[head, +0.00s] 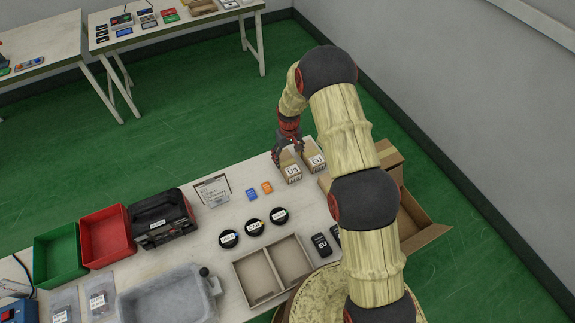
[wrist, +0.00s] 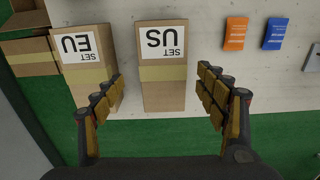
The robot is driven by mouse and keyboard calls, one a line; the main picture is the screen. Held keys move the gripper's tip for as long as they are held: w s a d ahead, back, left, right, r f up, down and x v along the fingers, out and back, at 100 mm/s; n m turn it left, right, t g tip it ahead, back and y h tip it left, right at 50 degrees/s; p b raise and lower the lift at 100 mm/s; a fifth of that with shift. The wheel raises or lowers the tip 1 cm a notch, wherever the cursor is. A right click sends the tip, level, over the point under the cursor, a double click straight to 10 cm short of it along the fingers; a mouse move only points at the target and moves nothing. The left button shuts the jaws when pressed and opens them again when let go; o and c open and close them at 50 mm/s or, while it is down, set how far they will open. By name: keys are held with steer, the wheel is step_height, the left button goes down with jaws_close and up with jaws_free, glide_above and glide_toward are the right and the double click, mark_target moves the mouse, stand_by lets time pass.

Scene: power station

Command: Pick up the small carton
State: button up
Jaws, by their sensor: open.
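Two small brown cartons stand on the table. The one labelled "SET US" (head: 291,175) also shows in the middle of the wrist view (wrist: 163,90). The one labelled "SET EU" (head: 315,160) stands next to it and shows at the left of the wrist view (wrist: 84,85). My gripper (head: 289,153) is at the US carton. In the wrist view my gripper (wrist: 160,84) is open, with one finger on each side of the US carton and gaps visible on both sides. The left finger overlaps the EU carton's near edge in the picture; I cannot tell if it touches.
An orange card (wrist: 236,33) and a blue card (wrist: 275,33) lie right of the cartons in the wrist view. A large open cardboard box (head: 424,231) is beside the table. Black round pucks (head: 254,227) and a divided tray (head: 256,278) are on the table.

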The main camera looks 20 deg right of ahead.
mark_target(288, 163)
steer(key=shift+a+f, duration=0.2)
steer(key=shift+f, duration=2.5)
steer(key=shift+s, duration=0.1)
steer(key=c, duration=0.3)
steer(key=c, duration=1.1)
steer(key=shift+r, duration=0.1)
steer(key=shift+c, duration=0.8)
